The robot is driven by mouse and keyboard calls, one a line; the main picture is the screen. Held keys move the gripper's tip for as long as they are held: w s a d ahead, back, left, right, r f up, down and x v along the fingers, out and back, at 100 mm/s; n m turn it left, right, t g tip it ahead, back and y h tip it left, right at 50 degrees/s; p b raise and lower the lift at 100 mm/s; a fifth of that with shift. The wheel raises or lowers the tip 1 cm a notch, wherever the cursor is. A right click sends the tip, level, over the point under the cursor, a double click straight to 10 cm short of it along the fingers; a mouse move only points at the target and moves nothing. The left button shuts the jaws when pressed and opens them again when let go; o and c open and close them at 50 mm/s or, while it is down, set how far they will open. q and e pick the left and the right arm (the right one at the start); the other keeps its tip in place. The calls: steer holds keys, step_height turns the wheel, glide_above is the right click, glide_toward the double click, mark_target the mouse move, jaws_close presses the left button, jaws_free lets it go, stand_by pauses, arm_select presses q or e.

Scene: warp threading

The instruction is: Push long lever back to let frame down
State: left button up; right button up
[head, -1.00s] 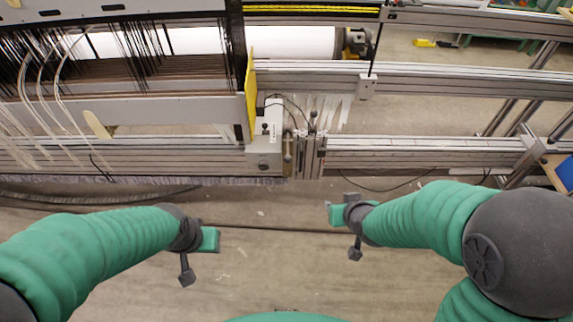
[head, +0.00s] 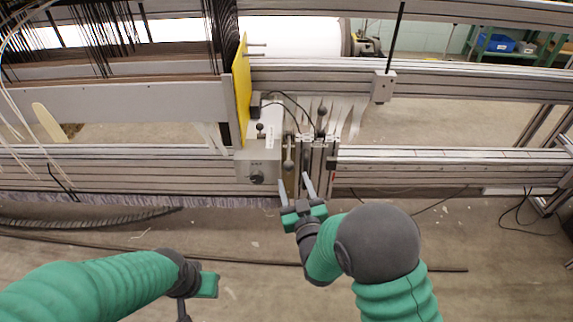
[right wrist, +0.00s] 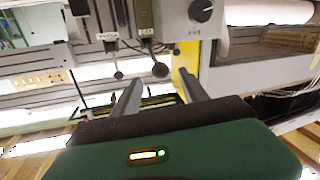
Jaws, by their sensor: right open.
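Levers with round ball ends stand beside a grey control box (head: 258,165). One lever (head: 288,164) is right at the box's side, and another lever (head: 321,111) is a little to the right and farther back. I cannot tell for sure which is the long one. In the right wrist view, two ball-ended levers, a left one (right wrist: 118,74) and a right one (right wrist: 160,70), hang beyond the fingers. My right gripper (head: 295,185) is open and empty, just in front of the levers, apparently apart from them. My left gripper (head: 200,286) is low at the left, partly cut off.
A yellow plate (head: 241,90) stands upright left of the levers. Metal rails (head: 430,165) run across the machine. Dark threads hang at the upper left.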

mark_target(287, 162)
steer(key=b+x, duration=0.3)
steer(key=x, duration=0.6)
steer(key=shift+w+f, duration=0.15)
steer(key=shift+w+a, duration=0.15)
steer(key=shift+w, duration=0.25)
jaws_close()
steer(key=shift+s+a, duration=0.1)
steer(key=shift+a, duration=0.05)
stand_by(0.4)
